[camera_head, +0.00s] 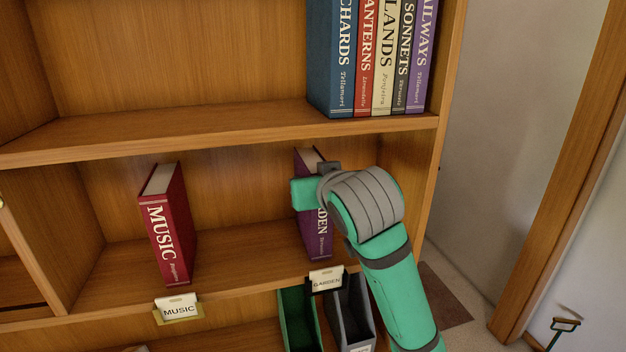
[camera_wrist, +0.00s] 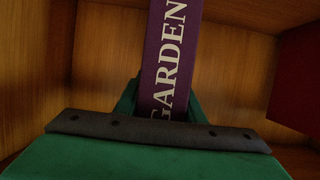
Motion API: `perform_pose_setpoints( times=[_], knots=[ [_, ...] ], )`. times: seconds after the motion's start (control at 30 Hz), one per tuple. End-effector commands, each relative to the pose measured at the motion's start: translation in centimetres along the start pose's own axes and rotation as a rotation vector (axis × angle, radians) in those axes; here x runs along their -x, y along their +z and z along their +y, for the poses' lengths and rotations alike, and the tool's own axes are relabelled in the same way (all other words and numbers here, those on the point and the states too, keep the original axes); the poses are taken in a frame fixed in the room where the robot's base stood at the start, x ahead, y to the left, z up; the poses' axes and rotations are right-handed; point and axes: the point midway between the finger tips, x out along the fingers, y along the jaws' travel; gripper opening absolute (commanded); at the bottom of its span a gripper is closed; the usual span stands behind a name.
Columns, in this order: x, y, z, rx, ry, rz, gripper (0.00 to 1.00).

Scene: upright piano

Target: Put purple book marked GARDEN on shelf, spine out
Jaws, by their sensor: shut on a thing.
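The purple book marked GARDEN (camera_head: 319,239) stands upright in the middle shelf bay, its spine facing out. Its lettering is partly hidden by my arm in the head view. My gripper (camera_head: 318,180) is at the upper part of the book. In the wrist view the purple spine (camera_wrist: 170,70) with the word GARDEN runs between the green fingers of my gripper (camera_wrist: 168,100), which are shut on it. The GARDEN label (camera_head: 326,281) is on the shelf edge just below the book. I cannot tell whether the book's bottom bears fully on the shelf board.
A red MUSIC book (camera_head: 167,225) stands to the left on the same shelf, above a MUSIC label (camera_head: 178,308). Several books (camera_head: 372,55) fill the upper shelf's right end. Green and grey holders (camera_head: 352,315) stand below. Bare shelf (camera_head: 235,250) lies between the two books.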

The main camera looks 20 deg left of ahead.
Motion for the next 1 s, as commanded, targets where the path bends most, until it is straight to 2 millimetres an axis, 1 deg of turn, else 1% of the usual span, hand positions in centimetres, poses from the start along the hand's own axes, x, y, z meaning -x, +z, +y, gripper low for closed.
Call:
perform_pose_setpoints(
  times=[0.27,0.3,0.33,0.37,0.63,0.73,0.87,1.0],
  knots=[
    [-0.1,0.3,-0.1,0.001,-0.001,0.003,0.00],
    [-0.1,0.3,-0.1,0.001,-0.001,0.003,0.45],
    [-0.1,0.3,-0.1,0.001,-0.001,0.003,0.53],
    [-0.1,0.3,-0.1,0.001,-0.001,0.003,0.58],
    [-0.2,0.4,-0.1,0.000,-0.001,-0.002,0.58],
    [0.2,0.4,-0.1,0.000,-0.001,0.000,0.58],
    [1.8,0.3,-0.1,0.001,-0.002,0.002,0.58],
    [4.4,0.3,-0.1,0.002,-0.001,0.003,0.58]
  ],
)
